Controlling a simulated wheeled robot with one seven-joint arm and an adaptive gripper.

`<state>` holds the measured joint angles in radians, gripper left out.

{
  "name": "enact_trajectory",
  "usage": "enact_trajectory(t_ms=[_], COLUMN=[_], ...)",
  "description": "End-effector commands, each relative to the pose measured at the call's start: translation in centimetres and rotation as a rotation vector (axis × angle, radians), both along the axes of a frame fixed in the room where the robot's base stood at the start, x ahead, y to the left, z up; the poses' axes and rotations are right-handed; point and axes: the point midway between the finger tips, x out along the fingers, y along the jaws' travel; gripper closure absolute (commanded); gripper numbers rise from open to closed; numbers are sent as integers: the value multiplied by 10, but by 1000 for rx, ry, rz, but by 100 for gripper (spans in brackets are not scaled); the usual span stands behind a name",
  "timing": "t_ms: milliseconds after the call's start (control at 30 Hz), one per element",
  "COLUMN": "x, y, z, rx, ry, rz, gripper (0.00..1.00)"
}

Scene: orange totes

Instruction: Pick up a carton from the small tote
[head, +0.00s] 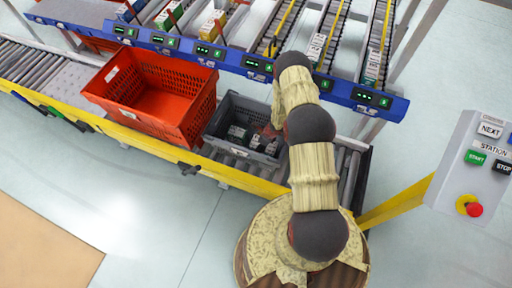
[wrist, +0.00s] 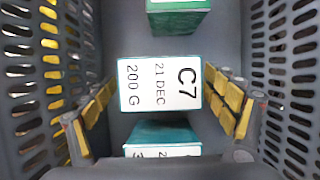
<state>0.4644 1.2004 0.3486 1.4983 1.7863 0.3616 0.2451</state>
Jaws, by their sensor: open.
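The small grey tote (head: 236,152) stands on the conveyor in the head view, with several cartons (head: 238,133) on its floor. In the wrist view a white-topped carton (wrist: 160,84) marked "C7, 21 DEC, 200 G" lies between the fingers of my gripper (wrist: 158,92). The gripper is open, with one finger on each side of this carton; contact cannot be told. A green carton (wrist: 178,18) lies above it in the wrist view, and a teal carton (wrist: 163,135) with a white label lies below it, partly cut off by the gripper.
The tote's slotted walls (wrist: 285,75) rise close on both sides of my fingers. A larger orange tote (head: 150,95) stands left of the small tote. A blue rack rail (head: 225,62) with sloping lanes runs behind. A button panel (head: 478,165) stands at the right.

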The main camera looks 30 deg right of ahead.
Motion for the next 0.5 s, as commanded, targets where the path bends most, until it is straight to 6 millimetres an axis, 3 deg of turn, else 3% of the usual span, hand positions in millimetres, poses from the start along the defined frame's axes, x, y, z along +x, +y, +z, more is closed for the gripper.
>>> enact_trajectory(t_ms=[67,300,500], x=[2,3,3], y=[2,2,2], z=[-8,-7,-7], rx=[0,0,-1], ry=[0,-1,-1], rz=[1,0,0], gripper=[14,15,26])
